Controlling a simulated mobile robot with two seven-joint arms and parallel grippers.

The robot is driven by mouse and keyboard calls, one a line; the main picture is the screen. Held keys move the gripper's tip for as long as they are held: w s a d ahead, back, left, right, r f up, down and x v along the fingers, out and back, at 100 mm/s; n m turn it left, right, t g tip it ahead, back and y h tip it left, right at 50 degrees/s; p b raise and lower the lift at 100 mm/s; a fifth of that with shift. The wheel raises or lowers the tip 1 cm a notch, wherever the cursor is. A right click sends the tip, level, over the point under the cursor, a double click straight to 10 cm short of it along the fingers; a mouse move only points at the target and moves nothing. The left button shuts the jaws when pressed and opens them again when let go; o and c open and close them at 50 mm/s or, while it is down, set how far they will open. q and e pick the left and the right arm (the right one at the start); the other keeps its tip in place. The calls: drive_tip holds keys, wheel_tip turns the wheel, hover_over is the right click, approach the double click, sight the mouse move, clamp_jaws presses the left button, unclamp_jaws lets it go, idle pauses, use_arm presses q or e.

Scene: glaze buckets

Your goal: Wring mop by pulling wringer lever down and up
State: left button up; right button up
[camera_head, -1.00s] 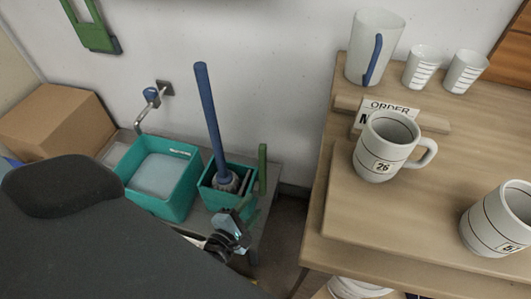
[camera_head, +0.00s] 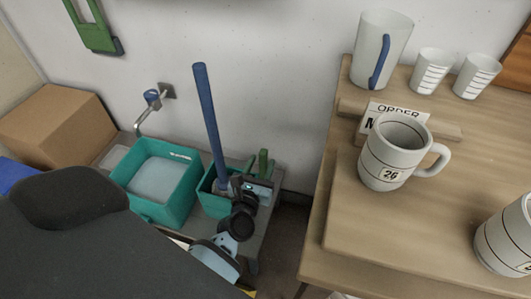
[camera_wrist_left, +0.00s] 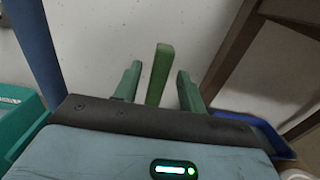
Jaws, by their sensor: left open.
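A mop with a blue handle (camera_head: 209,120) stands tilted in the small teal wringer bucket (camera_head: 206,196); its lower end is mostly hidden by my left gripper. The green wringer lever (camera_head: 263,159) stands up at the bucket's right side. My left gripper (camera_head: 260,168) is open at the lever, with one green finger on each side of it. The left wrist view shows the lever (camera_wrist_left: 159,75) between the two fingers, with gaps on both sides. The blue handle (camera_wrist_left: 38,50) also shows there at the left. My right gripper is not in view.
A larger teal tub (camera_head: 160,205) of pale liquid stands left of the bucket, below a wall tap (camera_head: 152,100). A cardboard box (camera_head: 55,125) is farther left. The wooden table (camera_head: 450,185) at the right carries mugs, cups, a jug and an order sign.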

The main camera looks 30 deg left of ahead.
use_arm(q)
drive_tip(key=x, duration=0.4)
drive_tip(key=shift+w+a, duration=0.1)
drive_tip(key=shift+w, duration=0.15)
clamp_jaws()
